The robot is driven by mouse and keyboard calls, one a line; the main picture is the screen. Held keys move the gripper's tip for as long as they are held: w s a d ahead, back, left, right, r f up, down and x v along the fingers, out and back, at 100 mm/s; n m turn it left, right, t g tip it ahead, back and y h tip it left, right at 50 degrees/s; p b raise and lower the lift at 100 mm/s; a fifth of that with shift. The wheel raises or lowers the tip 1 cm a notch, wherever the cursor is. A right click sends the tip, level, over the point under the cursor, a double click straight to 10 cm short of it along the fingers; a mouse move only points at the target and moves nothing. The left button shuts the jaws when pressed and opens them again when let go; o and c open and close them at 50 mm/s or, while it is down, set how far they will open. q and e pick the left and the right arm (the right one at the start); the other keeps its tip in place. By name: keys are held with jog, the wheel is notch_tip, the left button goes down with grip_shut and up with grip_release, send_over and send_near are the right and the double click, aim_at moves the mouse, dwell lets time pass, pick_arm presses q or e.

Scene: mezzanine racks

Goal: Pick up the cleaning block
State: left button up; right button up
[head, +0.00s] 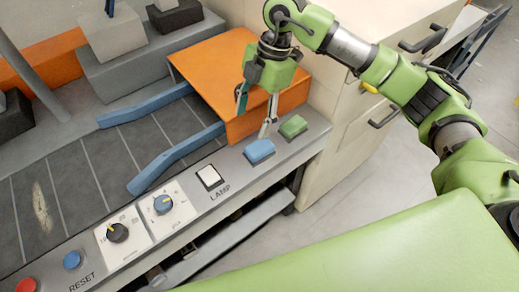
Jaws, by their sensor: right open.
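My left gripper is out of view.
An orange box (215,72) stands behind the blocks. Two blue guide rails (176,158) cross the dark conveyor (85,170). The panel carries a lamp switch (210,176), knobs (163,203) and buttons (72,260). A cream drawer cabinet (360,92) stands to the right.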

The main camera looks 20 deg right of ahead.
jog(key=d+m+h, duration=0.1)
jog(key=d, duration=0.3)
jog(key=p, duration=0.2)
send_over(260, 146)
jog(key=f, duration=0.7)
jog(key=shift+s+d, duration=0.1)
jog(key=shift+d, duration=0.25)
jog(key=shift+f+h, duration=0.3)
jog(key=shift+f, duration=0.25)
jog(key=shift+a+f+p, duration=0.1)
jog(key=shift+f+p, duration=0.15)
jog(key=shift+p, duration=0.15)
notch_tip(260, 146, down, 4)
jog(key=shift+a+r+p, duration=0.15)
jog(key=shift+p, duration=0.7)
jog(key=shift+a+f, duration=0.1)
jog(key=shift+f, duration=0.35)
jog(key=c, duration=1.2)
